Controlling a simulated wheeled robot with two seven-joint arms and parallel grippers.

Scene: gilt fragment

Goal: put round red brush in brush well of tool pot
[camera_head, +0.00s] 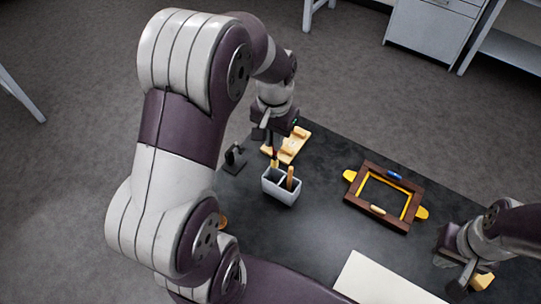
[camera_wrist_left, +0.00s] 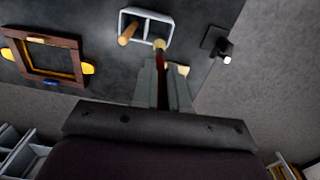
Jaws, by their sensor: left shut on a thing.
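My left gripper (camera_head: 270,143) is shut on the round red brush (camera_head: 275,158), which hangs down over the grey tool pot (camera_head: 282,196). In the left wrist view, the fingers (camera_wrist_left: 161,92) grip the dark red brush (camera_wrist_left: 161,68), and its pale end lies at the near rim of the pot (camera_wrist_left: 122,24), on the right compartment's side. I cannot tell whether that end is inside the compartment or just above it. A wooden-handled tool (camera_head: 290,178) stands in the pot's other compartment. My right gripper (camera_head: 466,278) is low at the table's right side; its jaw opening is unclear.
A wooden rack (camera_head: 295,146) lies behind the pot, and a small black stand (camera_head: 235,158) is to its left. A brown frame (camera_head: 411,215) with yellow parts lies to the right. A white board (camera_head: 378,282) is at the front. The dark tabletop (camera_head: 325,200) between pot and frame is clear.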

